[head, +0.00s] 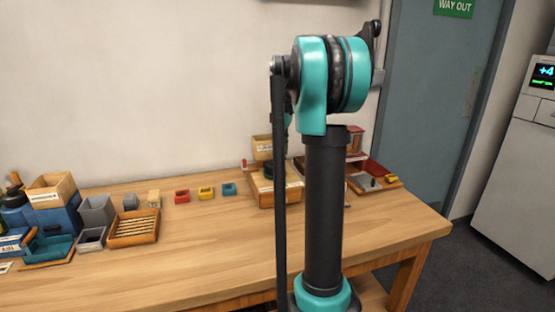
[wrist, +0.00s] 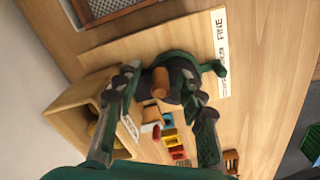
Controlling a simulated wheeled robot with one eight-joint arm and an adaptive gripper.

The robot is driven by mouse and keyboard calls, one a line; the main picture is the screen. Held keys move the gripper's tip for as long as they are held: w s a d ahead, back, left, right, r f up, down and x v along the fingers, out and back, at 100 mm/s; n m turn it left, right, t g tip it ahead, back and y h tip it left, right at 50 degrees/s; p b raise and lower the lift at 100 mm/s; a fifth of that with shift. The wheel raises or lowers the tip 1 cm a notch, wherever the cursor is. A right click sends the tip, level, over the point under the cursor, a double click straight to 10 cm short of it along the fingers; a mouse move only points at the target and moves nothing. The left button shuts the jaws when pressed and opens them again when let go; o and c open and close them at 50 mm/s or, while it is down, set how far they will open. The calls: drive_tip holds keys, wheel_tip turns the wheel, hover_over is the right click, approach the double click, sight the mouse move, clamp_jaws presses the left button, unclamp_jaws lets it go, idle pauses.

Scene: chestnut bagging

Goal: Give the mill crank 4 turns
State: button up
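The mill shows in the head view as a wooden body (head: 264,190) with a hopper (head: 262,147) above it. My arm hides much of it, and my gripper's fingers cannot be made out there. In the wrist view the crank (wrist: 178,64) is a dark green curved arm with an upright brown wooden knob (wrist: 160,83). My gripper (wrist: 158,78) is open, with one finger on each side of the knob. A gap shows on the left of the knob. Whether the right finger touches it is unclear.
A white label reading FINE (wrist: 221,50) lies beside the crank. Small red (head: 182,196), yellow (head: 206,192) and teal (head: 229,189) trays stand left of the mill. Boxes and a wooden tray (head: 134,240) fill the table's left side. The front middle of the table (head: 215,250) is clear.

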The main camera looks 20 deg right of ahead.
drive_tip(key=shift+r, duration=3.75)
drive_tip(key=shift+c, duration=0.2)
clamp_jaws()
drive_tip(key=shift+s, duration=0.1)
